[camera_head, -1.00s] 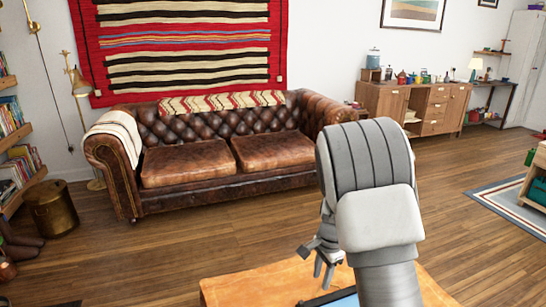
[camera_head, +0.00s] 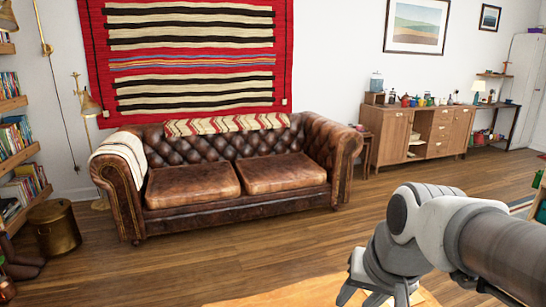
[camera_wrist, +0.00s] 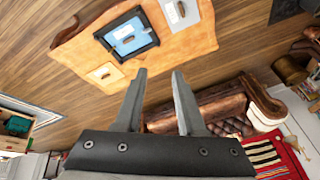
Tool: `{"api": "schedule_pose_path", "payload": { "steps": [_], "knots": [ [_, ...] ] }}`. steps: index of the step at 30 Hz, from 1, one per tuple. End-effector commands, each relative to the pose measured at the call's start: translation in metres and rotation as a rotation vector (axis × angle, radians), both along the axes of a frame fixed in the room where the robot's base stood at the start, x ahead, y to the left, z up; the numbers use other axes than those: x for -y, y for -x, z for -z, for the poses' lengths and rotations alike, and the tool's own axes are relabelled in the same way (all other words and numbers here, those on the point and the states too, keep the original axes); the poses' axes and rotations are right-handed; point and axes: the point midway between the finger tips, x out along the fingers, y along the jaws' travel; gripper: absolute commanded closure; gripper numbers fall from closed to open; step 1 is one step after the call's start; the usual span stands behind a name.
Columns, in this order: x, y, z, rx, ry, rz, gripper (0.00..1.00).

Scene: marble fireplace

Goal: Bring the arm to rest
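My gripper (camera_head: 374,296) hangs at the bottom of the head view, fingers down, above or beside the orange-brown wooden table (camera_head: 285,294). In the wrist view my gripper (camera_wrist: 159,72) has its two fingers spread with an empty gap between them. The tabletop (camera_wrist: 202,38) lies beyond the fingertips, apart from them. My arm reaches in from the right side of the head view, bent at the joint above the gripper.
On the table, a blue black-rimmed tray (camera_wrist: 112,43) lies between two white cards (camera_wrist: 106,74), (camera_wrist: 172,14), each bearing a small dark item. A brown leather sofa (camera_head: 235,205) stands behind, a wooden sideboard (camera_head: 437,130) at back right. Wooden floor between is clear.

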Motion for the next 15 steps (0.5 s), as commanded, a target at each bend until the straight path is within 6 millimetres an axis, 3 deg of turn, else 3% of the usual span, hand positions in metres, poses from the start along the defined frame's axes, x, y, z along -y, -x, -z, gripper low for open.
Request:
{"api": "schedule_pose_path", "payload": {
  "steps": [3,10,15],
  "knots": [
    [0.003,0.027,-0.008,0.054,0.064,-0.077,0.61],
    [0.009,0.066,-0.011,0.124,0.188,-0.195,0.61],
    [0.009,0.065,-0.056,0.118,0.188,-0.198,0.61]
  ]
}}
